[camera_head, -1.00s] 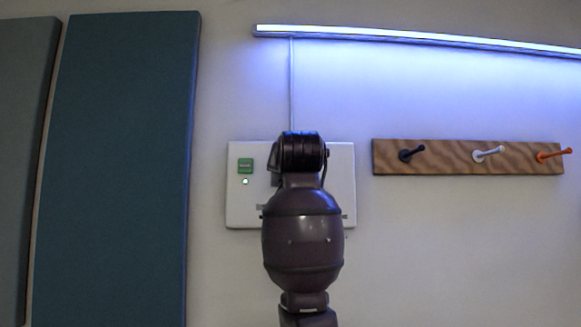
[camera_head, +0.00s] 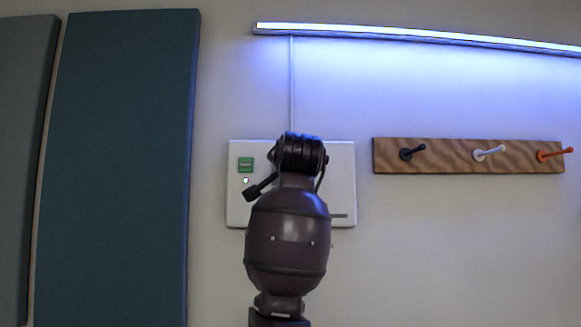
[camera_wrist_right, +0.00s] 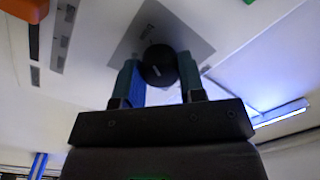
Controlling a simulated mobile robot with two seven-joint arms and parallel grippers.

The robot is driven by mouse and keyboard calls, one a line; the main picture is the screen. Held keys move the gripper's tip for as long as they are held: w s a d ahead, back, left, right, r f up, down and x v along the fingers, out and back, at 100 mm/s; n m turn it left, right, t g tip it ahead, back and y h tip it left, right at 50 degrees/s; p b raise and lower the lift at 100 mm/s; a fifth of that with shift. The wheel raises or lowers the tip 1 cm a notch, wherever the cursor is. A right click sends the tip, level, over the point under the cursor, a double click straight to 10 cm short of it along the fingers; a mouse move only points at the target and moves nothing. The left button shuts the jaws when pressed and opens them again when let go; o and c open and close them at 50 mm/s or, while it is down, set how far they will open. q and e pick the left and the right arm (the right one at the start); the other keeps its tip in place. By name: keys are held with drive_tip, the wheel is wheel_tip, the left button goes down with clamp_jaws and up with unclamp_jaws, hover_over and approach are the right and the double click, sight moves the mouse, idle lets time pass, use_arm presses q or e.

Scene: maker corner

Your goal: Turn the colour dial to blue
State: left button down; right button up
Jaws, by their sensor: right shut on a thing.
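The colour dial (camera_wrist_right: 159,66) is a round dark knob with a pale pointer line, on a grey plate (camera_wrist_right: 190,40) in the right wrist view. My right gripper (camera_wrist_right: 158,78) is shut on it, one finger on each side. In the head view my right arm covers the dial and most of the gripper. The white wall panel (camera_head: 340,175) shows around the arm. The light strip (camera_head: 400,35) above glows bluish-violet, and it also shows in the right wrist view (camera_wrist_right: 282,113). My left gripper is in neither view.
A green button (camera_head: 245,164) is on the panel's left side, with a small white light (camera_head: 245,180) below it. A wooden peg rail (camera_head: 450,156) with black, white and orange pegs hangs to the right. A teal wall panel (camera_head: 115,170) stands to the left.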

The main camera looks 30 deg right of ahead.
drive_tip(key=shift+f, duration=0.1)
drive_tip(key=o, duration=0.9)
drive_tip(key=shift+s, duration=0.1)
drive_tip(key=b+v, duration=0.2)
drive_tip(key=v, duration=0.8)
drive_tip(key=shift+s+a, duration=0.25)
